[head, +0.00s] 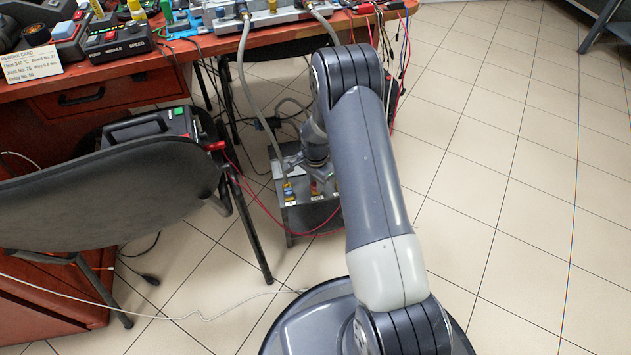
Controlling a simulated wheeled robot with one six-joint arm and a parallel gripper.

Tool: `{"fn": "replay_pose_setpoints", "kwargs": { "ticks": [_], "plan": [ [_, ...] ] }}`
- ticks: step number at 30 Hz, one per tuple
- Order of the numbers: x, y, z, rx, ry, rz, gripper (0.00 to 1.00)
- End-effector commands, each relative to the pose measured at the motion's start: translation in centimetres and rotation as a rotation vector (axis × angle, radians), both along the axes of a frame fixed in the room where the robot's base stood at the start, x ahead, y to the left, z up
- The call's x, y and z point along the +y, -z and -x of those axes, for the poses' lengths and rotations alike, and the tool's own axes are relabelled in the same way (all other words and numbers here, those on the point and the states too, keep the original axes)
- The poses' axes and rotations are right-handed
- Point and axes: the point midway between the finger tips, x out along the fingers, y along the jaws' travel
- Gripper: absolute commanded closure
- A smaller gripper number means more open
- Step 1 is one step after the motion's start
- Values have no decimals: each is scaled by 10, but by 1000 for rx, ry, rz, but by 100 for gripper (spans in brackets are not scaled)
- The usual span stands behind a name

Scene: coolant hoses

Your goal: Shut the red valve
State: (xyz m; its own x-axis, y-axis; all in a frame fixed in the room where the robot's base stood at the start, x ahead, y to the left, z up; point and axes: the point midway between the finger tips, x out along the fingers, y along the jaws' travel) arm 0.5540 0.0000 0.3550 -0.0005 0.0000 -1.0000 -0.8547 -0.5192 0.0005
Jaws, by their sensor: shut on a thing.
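The red valve (314,188) is on the front part of a low grey unit (308,218) on the floor, under the bench edge. Only a small patch of red shows beneath my gripper (314,177). My gripper points down at the valve from above and is shut on it. The fingertips are small and partly hidden by the wrist and arm. I cannot tell how far the valve is turned.
A blue and yellow fitting (287,188) sits left of the valve on the same unit. A grey hose (246,75) hangs from the bench (130,63) behind. A dark chair (110,195) stands at left, with red cables between. Tiled floor (520,190) is clear at right.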

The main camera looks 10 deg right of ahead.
Motion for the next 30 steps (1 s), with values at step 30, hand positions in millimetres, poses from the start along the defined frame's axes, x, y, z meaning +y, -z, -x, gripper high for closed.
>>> {"fn": "replay_pose_setpoints", "kwargs": {
  "ticks": [30],
  "plan": [
    [0,0,0,-1,301,0,99]
  ]
}}
